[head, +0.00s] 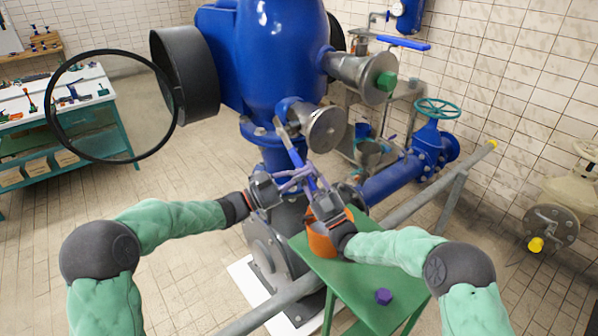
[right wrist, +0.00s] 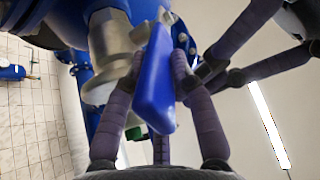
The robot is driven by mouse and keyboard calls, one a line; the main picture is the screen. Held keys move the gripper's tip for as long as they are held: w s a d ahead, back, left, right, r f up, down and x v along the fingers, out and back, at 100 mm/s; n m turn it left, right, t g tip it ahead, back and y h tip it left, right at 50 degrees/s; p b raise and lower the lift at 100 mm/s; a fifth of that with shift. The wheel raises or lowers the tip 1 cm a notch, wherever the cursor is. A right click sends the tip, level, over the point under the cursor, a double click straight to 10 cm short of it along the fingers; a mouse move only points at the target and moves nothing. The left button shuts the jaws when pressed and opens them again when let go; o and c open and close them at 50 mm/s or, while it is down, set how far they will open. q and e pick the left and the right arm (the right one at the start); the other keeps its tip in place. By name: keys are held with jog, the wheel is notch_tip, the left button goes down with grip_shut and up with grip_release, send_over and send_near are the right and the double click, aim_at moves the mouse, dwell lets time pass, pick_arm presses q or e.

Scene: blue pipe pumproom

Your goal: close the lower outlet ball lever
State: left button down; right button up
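The lower outlet ball lever (head: 296,158) is a blue bar hanging down and slightly right from the lower metal outlet (head: 325,128) of the blue vessel. My right gripper (head: 318,186) is at its lower end. In the right wrist view the blue lever (right wrist: 155,80) lies between the purple fingers of my right gripper (right wrist: 155,68), which close in on both sides of it. My left gripper (head: 300,178) is beside the lever from the left, its purple fingers reaching toward it. Fingers of the left gripper also show at upper right in the wrist view; their tips are partly hidden.
A green table (head: 345,285) with an orange container (head: 322,243) and a purple hex piece (head: 383,296) stands below my right arm. A grey pipe (head: 425,200) runs diagonally behind it. A black ring (head: 112,158) stands at left. Another blue lever (head: 403,43) is at upper right.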

jog(key=v, duration=0.5)
jog(key=shift+s, duration=0.1)
jog(key=s+d+f+m+g+h, duration=0.1)
jog(key=s+f+m+g+h, duration=0.25)
jog(key=f, duration=1.15)
jog(key=s+f+m+g+h, duration=0.3)
jog(key=s+f+g+h, duration=0.15)
jog(key=f, duration=0.95)
pick_arm(q)
jog(key=shift+w+a+f+m+b, duration=0.2)
jog(key=shift+w+a+m+b, duration=0.2)
jog(key=shift+w+a+b, duration=0.1)
pick_arm(e)
jog(key=s+d+f+m+g+h, duration=0.1)
jog(key=s+f+g, duration=0.5)
jog(key=s+f, duration=0.3)
jog(key=s+d+f+m+g+h, duration=0.1)
jog(key=s+f+g, duration=0.4)
jog(key=s, duration=1.3)
jog(key=shift+f+m+g+h, duration=0.35)
jog(key=shift+f+m, duration=0.2)
jog(key=shift+f, duration=1.4)
